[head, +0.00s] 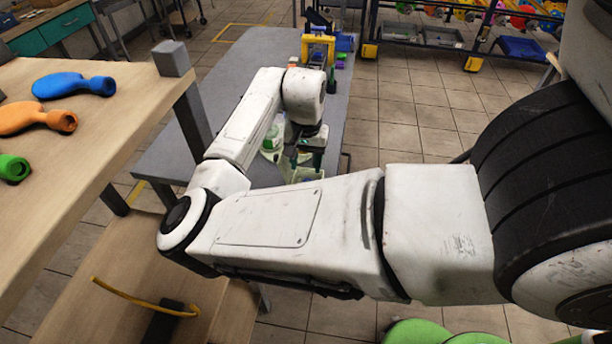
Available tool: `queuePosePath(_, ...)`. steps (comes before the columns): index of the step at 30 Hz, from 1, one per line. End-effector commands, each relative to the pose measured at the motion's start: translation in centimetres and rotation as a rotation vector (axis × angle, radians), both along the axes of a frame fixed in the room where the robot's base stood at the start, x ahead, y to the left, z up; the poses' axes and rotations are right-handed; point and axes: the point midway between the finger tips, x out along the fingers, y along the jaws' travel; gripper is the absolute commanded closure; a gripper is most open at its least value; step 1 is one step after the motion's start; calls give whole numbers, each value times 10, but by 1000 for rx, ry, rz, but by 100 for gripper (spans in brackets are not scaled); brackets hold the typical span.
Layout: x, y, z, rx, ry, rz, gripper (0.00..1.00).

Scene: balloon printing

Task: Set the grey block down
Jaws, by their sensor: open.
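A grey block (172,58) stands upright at the far right corner of the light wooden table (110,135) on the left. It is apart from my gripper. My gripper (306,160) is over the grey table (225,95) in the middle, well to the right of the block. It is open, and its dark fingers point down. My white forearm hides part of it and what lies beneath it. Greenish clear items (272,140) are close beside the gripper; their shape is partly hidden.
Blue (72,86), orange (35,118) and green (14,167) balloon shapes lie on the wooden table. A yellow frame (318,48) stands at the grey table's far end. A lower wooden surface with a yellow hose (140,300) is at the lower left. Tiled floor is open at right.

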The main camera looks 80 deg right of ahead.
Motion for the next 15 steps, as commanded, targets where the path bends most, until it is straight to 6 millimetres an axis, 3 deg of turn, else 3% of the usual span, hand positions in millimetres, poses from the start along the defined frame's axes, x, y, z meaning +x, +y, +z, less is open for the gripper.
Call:
queuePosePath(6,0,0,28,-1,0,0,48)
queuePosePath(15,0,0,35,0,0,0,48)
